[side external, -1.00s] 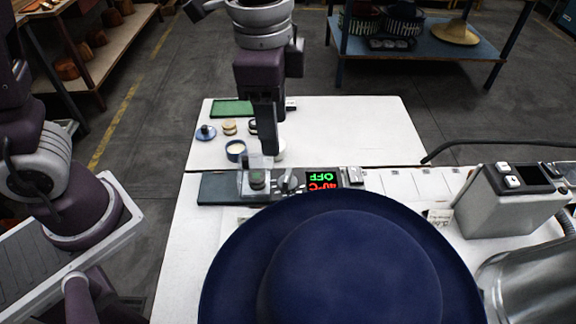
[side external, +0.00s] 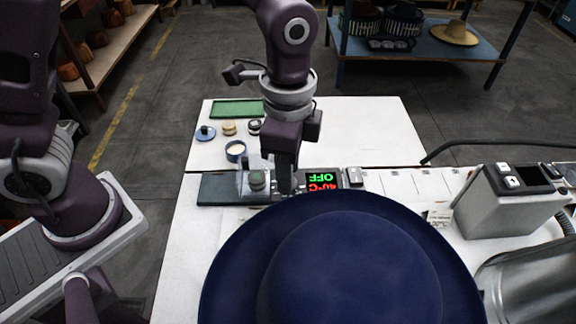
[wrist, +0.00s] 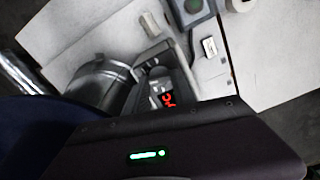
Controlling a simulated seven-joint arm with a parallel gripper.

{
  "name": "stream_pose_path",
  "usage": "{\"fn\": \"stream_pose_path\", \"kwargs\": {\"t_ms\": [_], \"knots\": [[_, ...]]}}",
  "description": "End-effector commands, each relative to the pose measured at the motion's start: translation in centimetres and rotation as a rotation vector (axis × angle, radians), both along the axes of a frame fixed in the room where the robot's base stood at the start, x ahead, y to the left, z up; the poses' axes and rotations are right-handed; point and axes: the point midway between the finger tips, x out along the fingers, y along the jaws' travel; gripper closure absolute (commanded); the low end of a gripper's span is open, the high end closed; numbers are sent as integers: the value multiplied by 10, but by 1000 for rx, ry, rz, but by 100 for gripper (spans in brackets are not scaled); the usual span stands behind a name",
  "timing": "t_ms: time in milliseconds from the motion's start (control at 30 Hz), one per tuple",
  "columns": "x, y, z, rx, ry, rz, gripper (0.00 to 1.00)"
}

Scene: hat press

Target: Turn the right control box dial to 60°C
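A control box with a dark display (side external: 322,181) stands on the white table just behind the blue hat. The display shows green OFF above red 40°C, upside down in the side view. The red digits also show in the wrist view (wrist: 168,99). My gripper (side external: 285,188) points down just beside the display, where the grey dial was visible earlier. The dial is now hidden behind my gripper in the side view. Contact, and whether the fingers are open or shut, cannot be made out.
A large blue hat (side external: 350,265) fills the front. A greenish knob (side external: 257,180) stands close on the display's left. A grey box with buttons (side external: 508,200) stands at the right.

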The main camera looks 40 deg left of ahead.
Motion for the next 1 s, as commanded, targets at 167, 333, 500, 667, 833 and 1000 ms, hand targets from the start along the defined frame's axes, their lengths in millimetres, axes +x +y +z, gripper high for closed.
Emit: {"fn": "stream_pose_path", "kwargs": {"t_ms": [167, 333, 500, 667, 833, 1000], "knots": [[0, 0, 0, 0, 0, 0, 100], [0, 0, 0, 0, 0, 12, 100], [0, 0, 1, -1, -1, 70, 100], [0, 0, 1, -1, -1, 179, 100], [0, 0, 1, -1, -1, 334, 100], [0, 0, 1, -1, -1, 497, 100]]}}
